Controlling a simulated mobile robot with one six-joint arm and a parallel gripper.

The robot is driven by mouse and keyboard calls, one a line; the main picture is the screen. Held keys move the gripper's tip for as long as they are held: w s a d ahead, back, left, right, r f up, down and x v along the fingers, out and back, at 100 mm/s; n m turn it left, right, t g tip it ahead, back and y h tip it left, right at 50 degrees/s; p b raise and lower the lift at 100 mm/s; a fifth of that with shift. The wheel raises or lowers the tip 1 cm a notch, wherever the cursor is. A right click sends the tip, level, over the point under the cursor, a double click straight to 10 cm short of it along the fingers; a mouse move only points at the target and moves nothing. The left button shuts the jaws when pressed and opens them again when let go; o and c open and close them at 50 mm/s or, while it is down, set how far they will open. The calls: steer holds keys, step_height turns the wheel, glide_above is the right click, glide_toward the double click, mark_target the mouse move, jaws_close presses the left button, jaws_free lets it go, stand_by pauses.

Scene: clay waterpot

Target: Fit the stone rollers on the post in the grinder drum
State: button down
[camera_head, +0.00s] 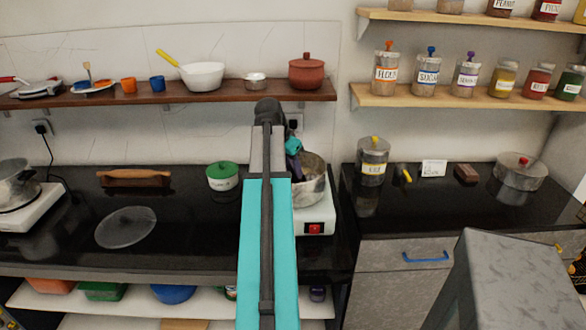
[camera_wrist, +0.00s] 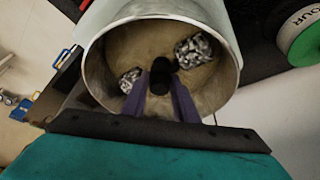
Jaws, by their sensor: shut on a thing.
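The grinder drum (camera_head: 313,182) is a metal pot on a white base with a red switch (camera_head: 314,229), partly hidden behind my arm. In the wrist view I look down into the drum (camera_wrist: 100,75), whose floor is tan. The stone rollers (camera_wrist: 194,50) are two speckled grey stones, one on each side of a black hub (camera_wrist: 160,77). My gripper (camera_wrist: 161,88) is shut on this black hub with its purple fingers. The rollers show within the drum's rim. The post is hidden, and I cannot tell whether the hub is around it.
A clear round lid (camera_head: 126,227) lies on the black counter at left. A wooden shelf (camera_head: 200,94) with pans and cups runs above. A labelled jar (camera_head: 373,161) stands right of the grinder.

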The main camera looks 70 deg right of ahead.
steer(key=shift+f, duration=0.25)
stand_by(0.3)
steer(key=c, duration=0.8)
jaws_free()
steer(key=shift+o, duration=0.2)
step_height(320, 180, up, 15)
steer(key=p, duration=1)
steer(key=shift+r, duration=0.15)
stand_by(1.4)
stand_by(0.6)
